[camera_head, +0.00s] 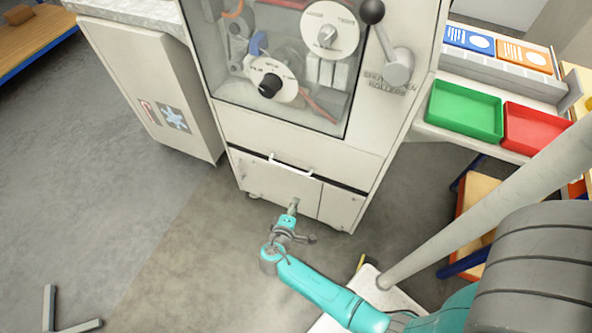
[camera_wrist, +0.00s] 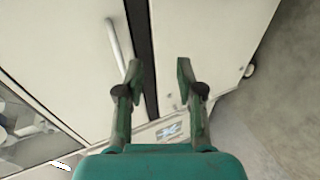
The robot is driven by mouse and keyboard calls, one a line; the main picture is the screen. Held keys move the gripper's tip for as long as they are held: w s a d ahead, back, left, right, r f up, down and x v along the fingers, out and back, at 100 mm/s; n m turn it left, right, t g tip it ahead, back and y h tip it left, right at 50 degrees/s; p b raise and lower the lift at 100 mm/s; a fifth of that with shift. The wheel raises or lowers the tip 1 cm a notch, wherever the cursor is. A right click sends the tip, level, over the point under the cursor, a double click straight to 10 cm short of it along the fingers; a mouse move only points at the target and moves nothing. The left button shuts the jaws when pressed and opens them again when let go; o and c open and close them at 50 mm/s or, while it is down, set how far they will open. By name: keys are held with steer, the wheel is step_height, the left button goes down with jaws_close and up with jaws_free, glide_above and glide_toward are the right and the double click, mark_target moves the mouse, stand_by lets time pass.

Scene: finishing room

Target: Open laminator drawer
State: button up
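The laminator (camera_head: 330,138) is a tall off-white machine with a clear window over its rollers. Its drawer front (camera_head: 335,158) is the plain panel below the window, and looks shut. A white bar handle (camera_head: 290,165) lies along its lower edge, above a dark gap; the handle also shows in the wrist view (camera_wrist: 116,45). My gripper (camera_head: 294,204) is below the handle, by the lower doors. In the wrist view my gripper (camera_wrist: 158,68) is open and empty, its fingers either side of the dark gap. The handle is beyond the left fingertip, not between the fingers.
Lower cabinet doors (camera_head: 280,190) are under the drawer. A side cabinet (camera_head: 150,90) stands at left. A bench at right holds a green tray (camera_head: 464,111) and a red tray (camera_head: 533,130). The floor (camera_head: 170,245) in front is mostly clear.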

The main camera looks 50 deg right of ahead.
mark_target(296, 170)
steer(key=w+d+r+h, duration=0.1)
steer(key=w+r+h, duration=0.2)
steer(key=w+r, duration=0.25)
steer(key=shift+m+g, duration=0.3)
steer(key=shift+m, duration=0.1)
steer(key=x, duration=0.7)
steer(key=f+x, duration=0.1)
steer(key=x, duration=0.2)
steer(key=shift+d+f, duration=0.15)
jaws_close()
